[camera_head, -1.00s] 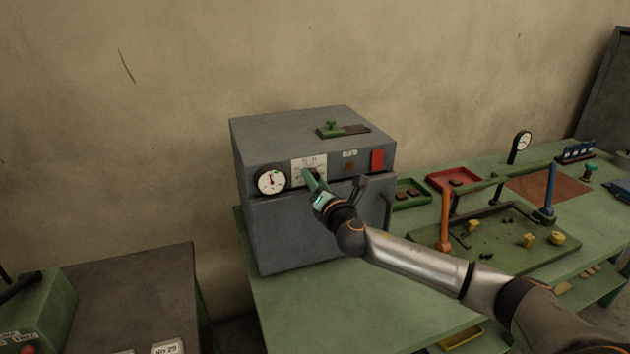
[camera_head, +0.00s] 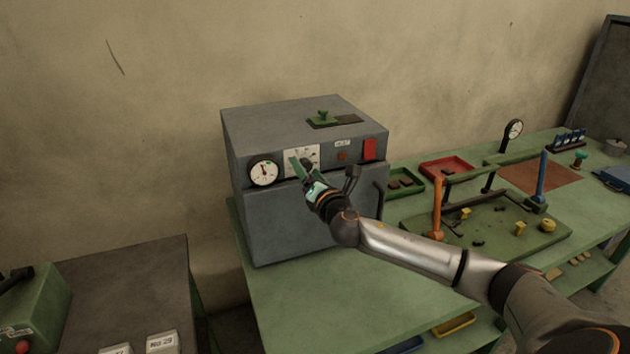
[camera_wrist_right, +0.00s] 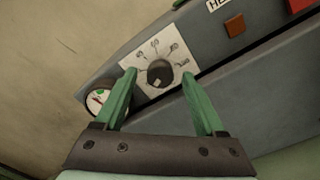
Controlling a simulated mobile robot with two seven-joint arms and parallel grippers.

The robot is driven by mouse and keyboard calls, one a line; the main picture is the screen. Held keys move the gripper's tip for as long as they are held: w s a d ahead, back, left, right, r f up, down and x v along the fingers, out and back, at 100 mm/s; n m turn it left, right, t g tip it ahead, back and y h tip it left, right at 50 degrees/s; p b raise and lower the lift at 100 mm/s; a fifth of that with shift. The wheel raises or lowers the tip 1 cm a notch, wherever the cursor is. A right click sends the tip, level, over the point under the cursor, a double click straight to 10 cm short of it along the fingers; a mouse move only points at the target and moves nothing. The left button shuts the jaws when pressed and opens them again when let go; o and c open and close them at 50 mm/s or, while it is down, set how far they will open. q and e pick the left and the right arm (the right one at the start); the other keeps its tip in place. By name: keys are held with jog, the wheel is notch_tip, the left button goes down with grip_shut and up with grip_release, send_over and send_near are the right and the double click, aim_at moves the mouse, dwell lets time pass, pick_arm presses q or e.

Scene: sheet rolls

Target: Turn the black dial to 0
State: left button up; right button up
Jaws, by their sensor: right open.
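The black dial (camera_wrist_right: 160,73) is a round knob on a white scale plate (camera_wrist_right: 148,48) with printed marks that are too small to read. A light mark shows on the knob's lower edge in the right wrist view. The plate (camera_head: 302,155) also shows on the grey box's front in the head view, where my gripper hides the dial. In the head view the right gripper (camera_head: 301,167) is in front of the plate. My left gripper is not in view.
The grey box (camera_head: 285,220) carries a round white gauge (camera_head: 264,172) left of the plate, a red block (camera_head: 370,149) and a black lever (camera_head: 352,180). The green table (camera_head: 330,290) holds trays and a fixture with orange and blue posts at right.

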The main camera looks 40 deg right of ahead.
jog(key=b+v, duration=0.2)
jog(key=v, duration=1)
jog(key=shift+s, duration=0.15)
jog(key=s+a+f+m+g+y, duration=0.1)
jog(key=s+a+f+m+g, duration=0.4)
jog(key=s+f+m, duration=0.4)
jog(key=s+a+f+m+g+y, duration=0.1)
jog(key=s+a+f+m+g, duration=0.35)
jog(key=s+f+m, duration=0.5)
jog(key=s+a+f+m+g+y, duration=0.35)
jog(key=s+a+f+m, duration=0.2)
jog(key=s, duration=0.25)
jog(key=w+a+f+t, duration=0.2)
jog(key=f, duration=0.3)
jog(key=w+a+f+t+y, duration=0.1)
jog(key=w+a+f+t, duration=0.1)
jog(key=f, duration=0.4)
jog(key=shift+w+f+n+t, duration=0.15)
jog(key=shift+f+n+t, duration=0.15)
jog(key=shift+t, duration=0.1)
